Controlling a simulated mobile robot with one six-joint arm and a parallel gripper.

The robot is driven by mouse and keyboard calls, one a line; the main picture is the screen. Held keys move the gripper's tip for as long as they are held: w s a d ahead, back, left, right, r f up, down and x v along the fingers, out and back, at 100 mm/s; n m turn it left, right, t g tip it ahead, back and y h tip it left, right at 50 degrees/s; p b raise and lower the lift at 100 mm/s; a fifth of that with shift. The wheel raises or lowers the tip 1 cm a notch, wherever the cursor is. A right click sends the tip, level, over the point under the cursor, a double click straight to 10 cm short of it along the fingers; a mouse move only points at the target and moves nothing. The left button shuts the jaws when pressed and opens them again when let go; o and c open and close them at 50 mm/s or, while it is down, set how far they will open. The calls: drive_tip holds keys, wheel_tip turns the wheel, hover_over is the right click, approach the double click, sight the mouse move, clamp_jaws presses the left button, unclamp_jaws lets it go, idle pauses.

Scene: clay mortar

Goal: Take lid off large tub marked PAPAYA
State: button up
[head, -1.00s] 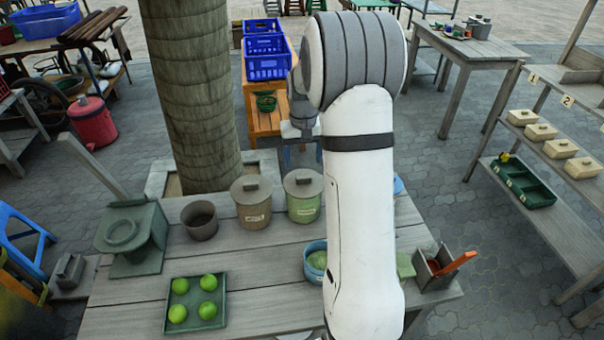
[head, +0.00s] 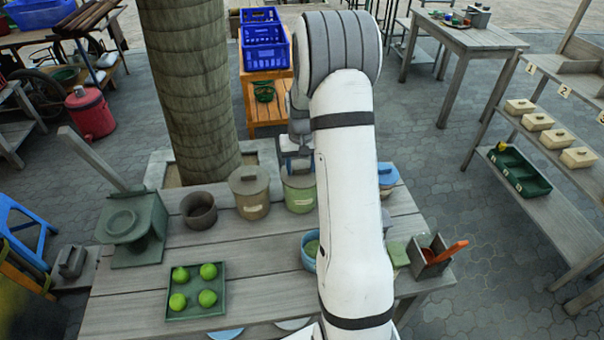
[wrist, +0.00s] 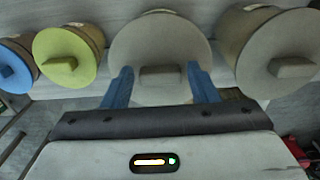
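A tan tub (head: 250,200) and a green tub (head: 300,197) stand side by side at the table's back, both with lids on. Their labels are too small to read, so I cannot tell which says PAPAYA. In the wrist view a round grey lid (wrist: 160,45) with a block-shaped knob (wrist: 160,76) is in the middle; it looks like the green tub's lid. My gripper (wrist: 160,72) is open, its two blue fingers on either side of that knob with gaps. In the head view my arm hides most of the gripper and part of the green tub.
The wrist view shows a second grey lid (wrist: 280,60), a yellow-green lid (wrist: 68,58) and a blue lid (wrist: 14,68) close by. An open brown pot (head: 198,212), a green fruit tray (head: 215,303) and a blue bowl (head: 307,262) share the table. A tree trunk (head: 187,90) rises behind.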

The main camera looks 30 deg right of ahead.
drive_tip(key=c, duration=0.7)
